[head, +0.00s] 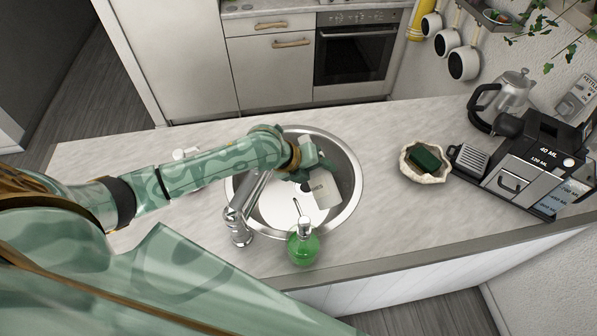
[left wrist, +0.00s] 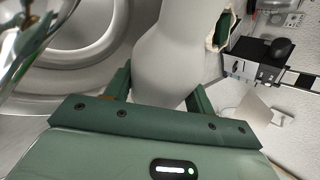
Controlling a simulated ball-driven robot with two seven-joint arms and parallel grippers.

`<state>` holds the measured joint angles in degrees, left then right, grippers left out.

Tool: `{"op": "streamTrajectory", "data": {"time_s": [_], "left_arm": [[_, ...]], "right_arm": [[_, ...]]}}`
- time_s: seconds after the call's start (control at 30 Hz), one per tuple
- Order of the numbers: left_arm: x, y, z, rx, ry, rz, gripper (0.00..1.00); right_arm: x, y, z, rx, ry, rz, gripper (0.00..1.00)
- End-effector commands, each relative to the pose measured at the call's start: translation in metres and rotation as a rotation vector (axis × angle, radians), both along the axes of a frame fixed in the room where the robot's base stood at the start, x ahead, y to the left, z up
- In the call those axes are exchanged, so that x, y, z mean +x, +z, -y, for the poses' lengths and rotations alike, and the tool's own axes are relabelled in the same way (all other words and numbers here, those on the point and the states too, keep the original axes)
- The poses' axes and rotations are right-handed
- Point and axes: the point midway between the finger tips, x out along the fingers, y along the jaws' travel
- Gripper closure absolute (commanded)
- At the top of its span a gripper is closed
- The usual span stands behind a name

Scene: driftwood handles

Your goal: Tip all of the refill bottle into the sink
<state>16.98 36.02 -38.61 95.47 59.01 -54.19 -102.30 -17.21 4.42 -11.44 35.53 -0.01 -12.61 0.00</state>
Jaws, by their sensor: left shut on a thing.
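The refill bottle (head: 325,190) is pale grey-white with a label. It is held over the sink (head: 352,210), a round steel basin, and looks tilted. My left gripper (head: 311,173) is shut on it. In the left wrist view the bottle (left wrist: 172,58) stands between the two green fingers of the gripper (left wrist: 160,88), with the steel sink (left wrist: 75,75) behind at the left. The bottle's mouth and any liquid stream cannot be made out. My right gripper is in neither view.
A chrome tap (head: 240,215) rises at the sink's near left edge. A green soap pump bottle (head: 303,246) stands at the near rim. A shell dish (head: 408,167) with a green sponge (head: 427,158), a coffee machine (head: 525,165) and a kettle (head: 510,95) are right. Counter between sink and dish is clear.

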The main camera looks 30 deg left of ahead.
Motion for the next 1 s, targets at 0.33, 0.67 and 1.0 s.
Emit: {"op": "streamTrajectory", "data": {"time_s": [0.33,0.67,1.0], "left_arm": [[-0.0002,0.0012,0.0010,-0.038,0.001,-0.027,0.71],[-0.0007,0.0016,0.0016,-0.073,0.000,-0.054,0.71],[-0.0015,0.0000,0.0025,-0.108,0.001,-0.084,0.71]], "right_arm": [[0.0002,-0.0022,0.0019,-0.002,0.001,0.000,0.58],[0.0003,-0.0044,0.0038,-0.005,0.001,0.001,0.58],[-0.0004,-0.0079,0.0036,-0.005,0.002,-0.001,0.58]]}}
